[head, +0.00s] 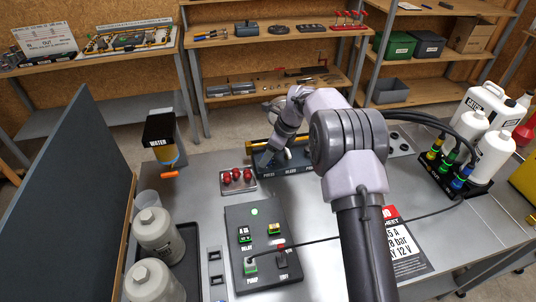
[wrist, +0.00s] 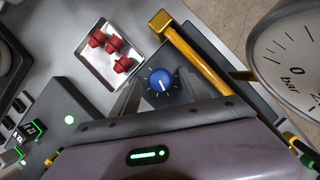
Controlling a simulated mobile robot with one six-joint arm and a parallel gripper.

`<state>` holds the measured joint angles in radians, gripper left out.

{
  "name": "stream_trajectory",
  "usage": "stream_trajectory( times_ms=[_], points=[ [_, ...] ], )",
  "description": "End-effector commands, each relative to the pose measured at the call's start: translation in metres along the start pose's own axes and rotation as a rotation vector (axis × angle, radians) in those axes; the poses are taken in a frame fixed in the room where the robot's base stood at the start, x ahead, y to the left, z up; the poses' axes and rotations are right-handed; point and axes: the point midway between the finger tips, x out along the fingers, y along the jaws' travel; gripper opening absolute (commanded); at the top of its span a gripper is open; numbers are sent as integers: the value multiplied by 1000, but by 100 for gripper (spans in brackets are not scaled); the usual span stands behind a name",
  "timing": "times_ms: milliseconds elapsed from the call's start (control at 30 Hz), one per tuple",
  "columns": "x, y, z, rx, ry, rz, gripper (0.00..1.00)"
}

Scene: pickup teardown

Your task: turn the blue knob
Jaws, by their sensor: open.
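The blue knob (wrist: 160,79) shows in the wrist view as a round dial with a white pointer line, on a dark panel (wrist: 180,58). My gripper (wrist: 162,88) is open, its dark fingers spread to the left and right of the knob. I cannot tell whether either finger touches it. In the head view my gripper (head: 268,157) is over the left part of the dark labelled panel (head: 300,170) at the back of the bench. The knob cannot be made out there, behind my gripper.
A yellow bar (wrist: 195,58) runs close beside the knob. A round pressure gauge (wrist: 292,55) is at the right. A metal tray (head: 238,186) with red parts lies left of the panel. A black control box (head: 260,235) and a cable (head: 370,226) are nearer.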

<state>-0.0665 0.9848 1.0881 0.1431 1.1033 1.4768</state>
Motion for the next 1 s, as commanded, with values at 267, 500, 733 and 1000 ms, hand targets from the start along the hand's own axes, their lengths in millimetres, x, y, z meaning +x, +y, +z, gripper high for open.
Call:
stream_trajectory(
  times_ms=[267,500,733,1000],
  points=[
    [-85,-1,2,0,-1,-5,53],
    [-151,0,2,0,-1,-3,53],
    [-172,0,0,0,0,-1,53],
    [-171,0,0,0,0,-1,53]
  ],
)
